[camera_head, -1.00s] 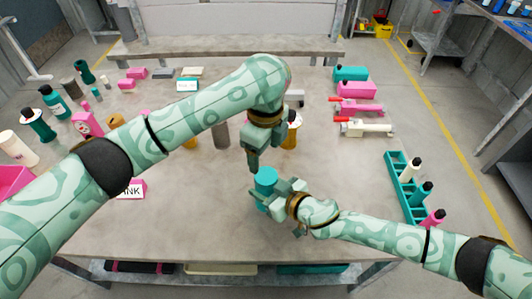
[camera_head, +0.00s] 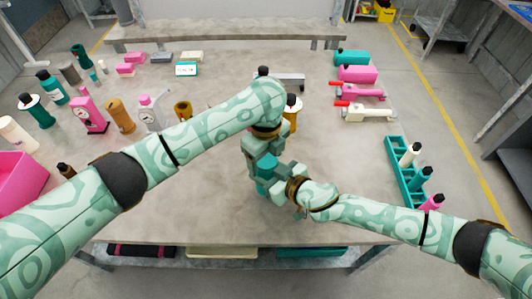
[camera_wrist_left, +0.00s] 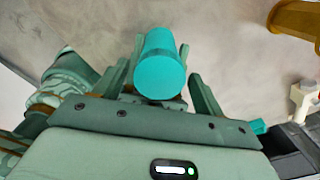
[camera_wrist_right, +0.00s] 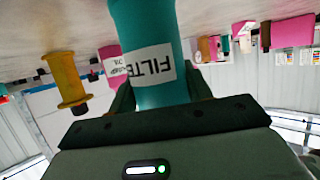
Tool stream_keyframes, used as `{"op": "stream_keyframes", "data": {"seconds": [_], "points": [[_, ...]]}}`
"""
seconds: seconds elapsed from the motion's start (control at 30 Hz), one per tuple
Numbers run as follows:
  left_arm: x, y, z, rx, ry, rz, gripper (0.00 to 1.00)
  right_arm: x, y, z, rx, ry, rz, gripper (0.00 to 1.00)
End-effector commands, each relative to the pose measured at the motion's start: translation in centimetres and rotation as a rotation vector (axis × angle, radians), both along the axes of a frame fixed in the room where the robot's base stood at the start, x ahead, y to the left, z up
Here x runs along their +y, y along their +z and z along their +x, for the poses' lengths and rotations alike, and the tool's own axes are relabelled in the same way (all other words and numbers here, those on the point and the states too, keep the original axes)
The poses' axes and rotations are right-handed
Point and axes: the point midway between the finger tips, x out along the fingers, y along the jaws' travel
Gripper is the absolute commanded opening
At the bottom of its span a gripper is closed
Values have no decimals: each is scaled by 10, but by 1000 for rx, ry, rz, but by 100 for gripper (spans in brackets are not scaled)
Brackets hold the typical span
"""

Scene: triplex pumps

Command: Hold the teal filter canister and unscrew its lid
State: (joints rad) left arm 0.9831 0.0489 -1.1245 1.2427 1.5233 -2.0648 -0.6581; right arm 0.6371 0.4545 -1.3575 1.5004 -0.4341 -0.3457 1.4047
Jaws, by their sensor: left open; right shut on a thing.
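The teal filter canister (camera_head: 265,170) stands upright near the front middle of the table in the head view, partly covered by my grippers. My right gripper (camera_head: 270,185) is shut on its body from the front right. In the right wrist view, the canister (camera_wrist_right: 150,35) sits between the fingers with its white FILTER label facing the camera. My left gripper (camera_head: 264,152) is right above the canister. In the left wrist view, the round teal lid (camera_wrist_left: 160,78) lies between the two spread fingers, with a gap to the right finger.
An amber pump part (camera_head: 292,112) stands just behind the grippers. A teal rack (camera_head: 398,170) with bottles is at the right. Pink and white clamped pumps (camera_head: 362,112) lie at the back right. Gauges and bottles crowd the left side. The table front is clear.

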Motion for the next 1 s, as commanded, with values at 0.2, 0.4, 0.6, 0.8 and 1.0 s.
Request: {"op": "stream_keyframes", "data": {"seconds": [0.2,0.4,0.6,0.8,1.0], "points": [[0,0,0,0,0,0,25,0,0,0,1,1,1,0],[0,0,0,0,132,0,25,0,0,-1,1,1,1,0],[0,0,0,0,233,0,25,0,0,-1,0,1,0,0],[0,1,0,-1,234,0,25,0,0,0,1,1,1,0],[0,0,0,0,233,0,25,0,0,0,1,1,1,0]]}}
